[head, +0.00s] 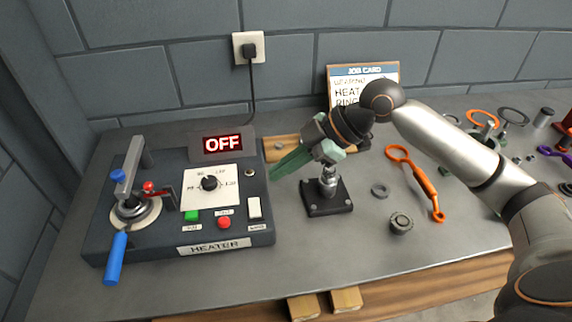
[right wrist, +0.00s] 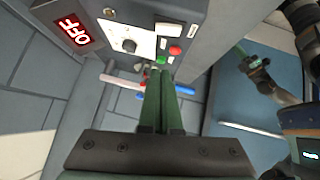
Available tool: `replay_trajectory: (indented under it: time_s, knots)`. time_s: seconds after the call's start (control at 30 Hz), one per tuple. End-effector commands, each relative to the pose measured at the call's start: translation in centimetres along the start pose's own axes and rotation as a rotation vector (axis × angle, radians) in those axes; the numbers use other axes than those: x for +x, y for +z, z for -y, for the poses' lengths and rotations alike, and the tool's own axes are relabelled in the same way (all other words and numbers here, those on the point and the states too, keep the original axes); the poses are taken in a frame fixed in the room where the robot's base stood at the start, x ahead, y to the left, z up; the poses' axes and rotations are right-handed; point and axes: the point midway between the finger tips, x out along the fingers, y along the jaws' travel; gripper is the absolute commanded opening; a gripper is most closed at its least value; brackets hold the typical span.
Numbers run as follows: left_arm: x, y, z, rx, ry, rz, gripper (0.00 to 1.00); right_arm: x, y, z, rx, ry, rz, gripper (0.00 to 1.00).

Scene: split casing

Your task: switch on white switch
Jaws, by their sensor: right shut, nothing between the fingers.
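The white switch (head: 254,208) is a small upright rocker on the front right of the dark heater box (head: 150,250), right of the red button (head: 224,222). It shows in the right wrist view as a white block (right wrist: 168,29) beside the red button. The display (head: 223,144) on the box reads OFF. My right gripper (head: 274,174) is shut and empty, its green fingers slanting down to the left just beyond the box's right edge, behind the switch and apart from it. What seems to be my left gripper (right wrist: 242,49) shows small in the right wrist view.
The box also carries a dial (head: 209,183), a green button (head: 192,215) and a blue-handled lever (head: 115,258). A black stand (head: 327,196) stands under my right gripper. An orange wrench (head: 425,182) and rings lie to the right. The front strip of table is clear.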

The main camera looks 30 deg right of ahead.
Motion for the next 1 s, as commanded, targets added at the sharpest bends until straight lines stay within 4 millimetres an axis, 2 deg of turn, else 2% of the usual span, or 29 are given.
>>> replay_trajectory:
  time_s: [0.1, 0.27, 0.4, 0.6, 1.0]
  knots:
    - [-0.2, -0.2, 0.0, 0.000, 0.000, 0.000, 0.00, 2.8, -0.2, 0.1, 0.001, -0.005, -0.004, 0.00]
    - [-0.3, -0.4, 0.0, 0.000, 0.000, 0.000, 0.00, 6.1, -0.1, 0.1, 0.001, -0.003, -0.003, 0.00]
    - [-0.3, -0.4, 0.0, 0.000, 0.000, -0.001, 0.00, 7.8, 1.5, 0.1, 0.005, -0.002, 0.003, 0.00]
    - [-0.3, -0.5, 0.0, 0.000, 0.000, -0.002, 0.00, 9.0, 2.7, 0.0, 0.001, 0.000, 0.000, 0.00]
    - [-0.3, -0.5, 0.0, 0.001, 0.000, -0.003, 0.00, 9.1, 2.9, 0.0, 0.000, 0.001, 0.000, 0.00]
